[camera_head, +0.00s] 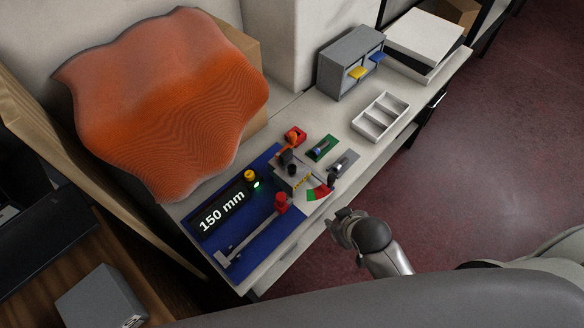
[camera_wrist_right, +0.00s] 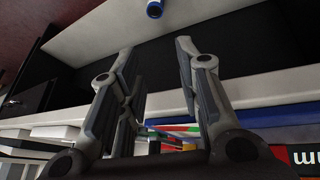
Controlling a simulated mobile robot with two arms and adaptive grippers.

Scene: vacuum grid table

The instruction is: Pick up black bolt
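A small dark bolt-like piece (camera_head: 337,168) lies on a grey plate (camera_head: 350,160) on the white table; it is too small to tell whether it is the black bolt. A similar blue-and-dark piece (camera_head: 320,150) lies on a green plate just to its left. My right gripper (camera_head: 338,219) is off the table's front edge, below and apart from these pieces. In the right wrist view its fingers (camera_wrist_right: 157,52) are spread with nothing between them. A blue round-ended piece (camera_wrist_right: 154,9) shows beyond the fingertips. My left gripper is not in view.
A blue board (camera_head: 235,243) with a "150 mm" display, a slide and a grey device with a black knob (camera_head: 291,169) is at the left. A white divided tray (camera_head: 380,117), grey drawer cabinet (camera_head: 349,62) and white box (camera_head: 425,38) stand farther back. An orange wavy panel (camera_head: 170,100) stands behind.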

